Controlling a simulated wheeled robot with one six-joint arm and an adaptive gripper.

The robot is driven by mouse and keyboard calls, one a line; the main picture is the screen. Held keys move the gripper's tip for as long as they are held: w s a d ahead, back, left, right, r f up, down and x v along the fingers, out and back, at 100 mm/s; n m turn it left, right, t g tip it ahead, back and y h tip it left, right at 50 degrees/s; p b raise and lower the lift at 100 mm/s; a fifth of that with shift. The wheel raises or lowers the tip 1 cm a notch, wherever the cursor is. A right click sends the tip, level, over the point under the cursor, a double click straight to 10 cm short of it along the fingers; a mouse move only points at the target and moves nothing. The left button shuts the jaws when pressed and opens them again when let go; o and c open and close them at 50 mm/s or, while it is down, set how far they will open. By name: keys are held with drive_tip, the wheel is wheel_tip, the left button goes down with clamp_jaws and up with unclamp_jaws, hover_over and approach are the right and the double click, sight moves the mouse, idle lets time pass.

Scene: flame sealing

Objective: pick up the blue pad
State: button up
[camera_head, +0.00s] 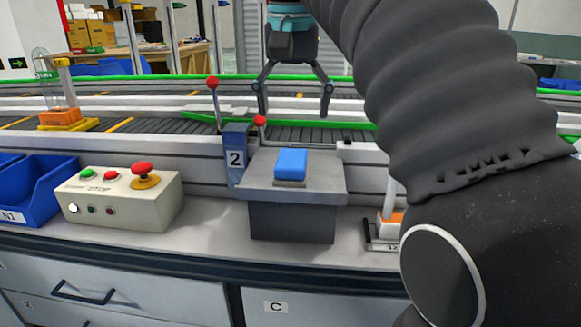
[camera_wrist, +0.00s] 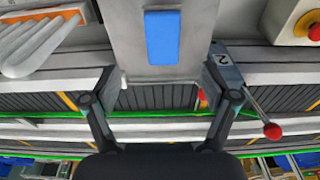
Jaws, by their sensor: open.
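The blue pad (camera_head: 291,164) is a small upright-edged block resting on a grey stand (camera_head: 318,188) on the workbench. In the wrist view the blue pad (camera_wrist: 162,38) lies at the top centre, ahead of the fingers. My gripper (camera_head: 294,112) hangs above and behind the stand, over the conveyor side, with its fingers spread wide and nothing between them. It also shows in the wrist view (camera_wrist: 160,82), open, with the pad apart from both fingers.
A blue post marked 2 (camera_head: 235,158) with a red-knobbed lever stands left of the stand. A control box (camera_head: 120,198) with buttons and a blue bin (camera_head: 45,190) are farther left. A white and orange item (camera_head: 391,222) is at right. The conveyor (camera_head: 190,122) runs behind.

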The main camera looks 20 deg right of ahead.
drive_tip(key=b, duration=0.1)
hover_over(292, 157)
drive_tip(key=s, duration=0.2)
wheel_tip(292, 157, down, 5)
drive_tip(key=shift+w+a+f, duration=0.1)
drive_tip(key=shift+w, duration=0.05)
drive_tip(key=shift+w+f+b, duration=0.2)
drive_tip(key=shift+w+f, duration=0.05)
drive_tip(key=shift+f, duration=0.55)
drive_tip(key=shift+w+f+b, duration=0.15)
drive_tip(key=shift+w+f, duration=0.1)
drive_tip(key=shift+f, duration=0.6)
drive_tip(key=shift+w+f+b, duration=0.2)
drive_tip(key=shift+w+f, duration=0.05)
drive_tip(key=shift+f, duration=0.55)
drive_tip(key=shift+c, duration=0.5)
drive_tip(key=c, duration=1.2)
